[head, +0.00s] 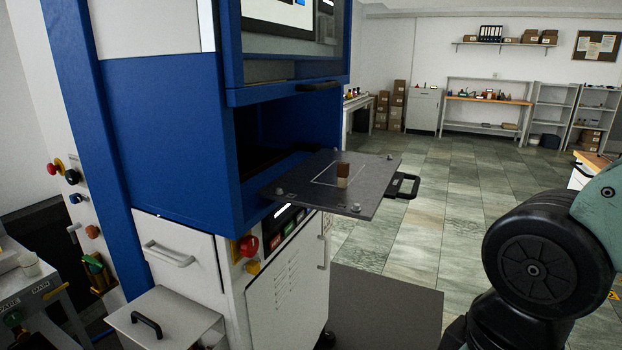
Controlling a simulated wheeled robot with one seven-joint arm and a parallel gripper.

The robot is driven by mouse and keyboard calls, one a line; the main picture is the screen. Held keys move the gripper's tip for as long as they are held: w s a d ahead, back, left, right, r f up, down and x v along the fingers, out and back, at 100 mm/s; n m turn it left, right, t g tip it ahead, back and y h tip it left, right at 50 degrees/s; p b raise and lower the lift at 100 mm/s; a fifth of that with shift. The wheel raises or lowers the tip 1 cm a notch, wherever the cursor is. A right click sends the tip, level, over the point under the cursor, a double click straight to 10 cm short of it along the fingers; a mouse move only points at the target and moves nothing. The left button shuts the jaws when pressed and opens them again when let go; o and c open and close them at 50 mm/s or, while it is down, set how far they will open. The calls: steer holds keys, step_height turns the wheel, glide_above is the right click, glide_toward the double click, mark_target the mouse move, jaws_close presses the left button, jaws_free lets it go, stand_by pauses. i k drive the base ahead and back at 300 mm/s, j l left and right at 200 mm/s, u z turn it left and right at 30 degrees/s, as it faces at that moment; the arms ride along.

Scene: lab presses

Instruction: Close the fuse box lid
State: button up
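A grey metal panel with a black handle (178,312) is at the bottom left, in front of the blue and white press. It looks like the fuse box lid, but no label shows on it. It appears to lie nearly flat, and the bottom frame edge cuts it off, so I cannot tell whether it is open. My gripper is not in view. Only a dark round joint and a pale green link of my arm show at the right, well apart from the panel.
The press (175,130) fills the left. Its dark sliding plate (375,180) sticks out, carrying a small brown and tan block (343,170). A bench labelled SPARE and MAIN (36,289) stands at far left. Tiled floor (440,190) is clear toward the back shelves.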

mark_target(161, 317)
steer(key=k+j+u, duration=0.1)
steer(key=u, duration=1.15)
steer(key=i+j+u, duration=0.15)
steer(key=i, duration=0.3)
steer(key=i+j+u, duration=0.2)
steer(key=i+j, duration=0.1)
steer(key=i, duration=0.1)
